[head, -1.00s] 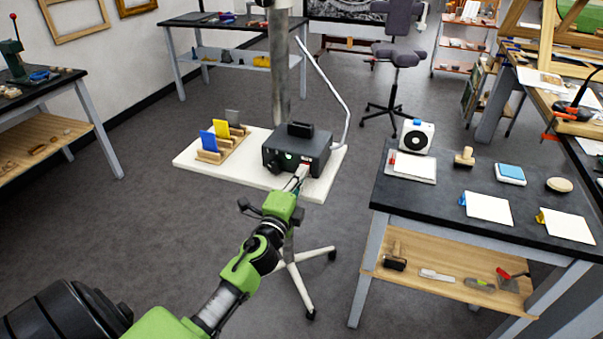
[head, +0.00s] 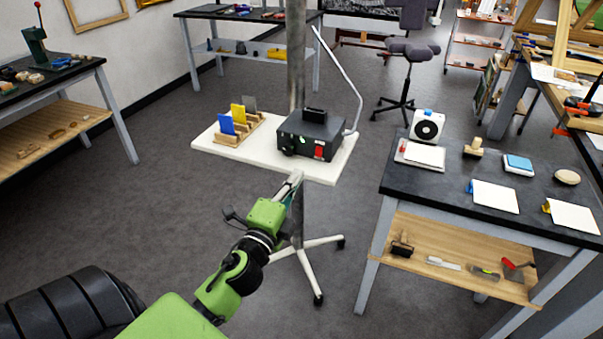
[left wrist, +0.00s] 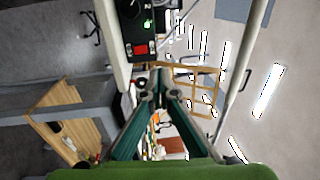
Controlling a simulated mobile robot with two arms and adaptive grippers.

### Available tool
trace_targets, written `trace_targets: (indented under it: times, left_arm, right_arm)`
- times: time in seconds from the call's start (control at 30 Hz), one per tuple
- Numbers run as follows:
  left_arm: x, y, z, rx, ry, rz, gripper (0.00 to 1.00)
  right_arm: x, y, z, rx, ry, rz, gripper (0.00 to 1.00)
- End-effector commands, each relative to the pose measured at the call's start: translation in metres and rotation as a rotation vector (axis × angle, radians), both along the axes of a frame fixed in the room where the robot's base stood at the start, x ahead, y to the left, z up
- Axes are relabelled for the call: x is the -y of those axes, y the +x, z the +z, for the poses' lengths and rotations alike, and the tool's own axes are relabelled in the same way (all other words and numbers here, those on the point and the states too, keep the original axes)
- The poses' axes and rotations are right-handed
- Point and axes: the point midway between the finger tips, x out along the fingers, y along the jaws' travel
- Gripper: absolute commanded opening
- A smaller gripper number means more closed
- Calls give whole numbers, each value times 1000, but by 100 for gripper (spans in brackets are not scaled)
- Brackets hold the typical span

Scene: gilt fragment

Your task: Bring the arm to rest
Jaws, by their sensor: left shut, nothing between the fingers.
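My left arm is green and black and reaches up from the bottom left in the head view. Its gripper (head: 291,185) is shut and empty, just in front of the near edge of the white stand top (head: 228,157). A dark box (head: 309,135) with a green light and a red switch sits on that top, beyond the gripper and apart from it. In the left wrist view the gripper fingers (left wrist: 158,80) meet at their tips, and the box (left wrist: 138,30) shows above them. My right gripper is not in view.
Blue, yellow and grey cards (head: 238,114) stand in wooden holders on the stand top. The stand's pole and wheeled legs (head: 316,262) rise from open floor. A dark table (head: 450,182) with a shelf is at the right. A workbench (head: 60,85) is at the left.

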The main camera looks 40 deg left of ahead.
Motion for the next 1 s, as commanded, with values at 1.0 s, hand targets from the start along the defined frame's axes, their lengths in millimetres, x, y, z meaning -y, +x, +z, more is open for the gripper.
trace_targets:
  times: [1.0]
  left_arm:
    - [3,-4,-131,-202,-226,8,0]
  right_arm:
    - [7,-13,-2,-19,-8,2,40]
